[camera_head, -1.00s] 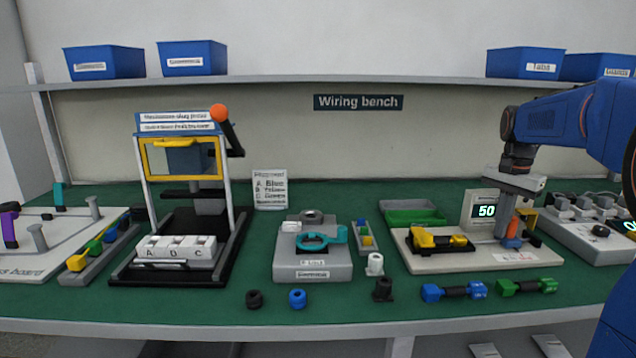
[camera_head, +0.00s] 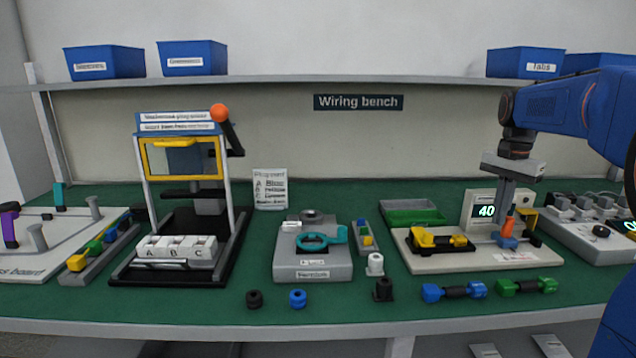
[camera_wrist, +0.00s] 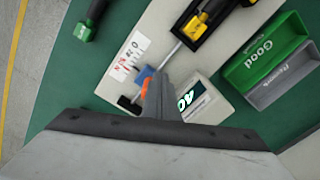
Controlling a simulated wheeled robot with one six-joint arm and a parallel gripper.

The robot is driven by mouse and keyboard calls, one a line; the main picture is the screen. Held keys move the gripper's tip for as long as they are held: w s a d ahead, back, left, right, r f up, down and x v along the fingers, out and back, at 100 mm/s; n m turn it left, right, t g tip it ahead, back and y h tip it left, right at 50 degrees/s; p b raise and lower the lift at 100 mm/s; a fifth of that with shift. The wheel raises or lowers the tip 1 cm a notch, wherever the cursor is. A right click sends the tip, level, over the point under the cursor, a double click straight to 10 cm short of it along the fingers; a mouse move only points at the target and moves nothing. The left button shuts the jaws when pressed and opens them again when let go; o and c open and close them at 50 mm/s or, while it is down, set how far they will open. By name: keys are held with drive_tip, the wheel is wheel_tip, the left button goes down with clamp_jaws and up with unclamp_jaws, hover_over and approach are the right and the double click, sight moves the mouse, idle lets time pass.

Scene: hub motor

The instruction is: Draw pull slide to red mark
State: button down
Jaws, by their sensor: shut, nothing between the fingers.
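The pull slide is a blue block (camera_head: 508,243) with an upright orange handle (camera_head: 507,229), on a rod on the beige pull-test board (camera_head: 430,262). My gripper (camera_head: 507,214) points down at the orange handle, its fingers shut with nothing between them. In the wrist view, the fingers (camera_wrist: 160,92) stand beside the orange handle (camera_wrist: 146,86) and partly hide it; I cannot tell whether they touch. A white scale card with red print (camera_wrist: 128,57) lies beside the slide. The display (camera_head: 487,211) reads 40. A yellow-and-black holder (camera_head: 425,238) sits at the rod's left end.
Green and grey trays (camera_head: 412,212) stand behind the board. Blue (camera_head: 453,292) and green (camera_head: 527,286) connectors lie in front of it.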

drive_tip(key=shift+r, duration=2.25)
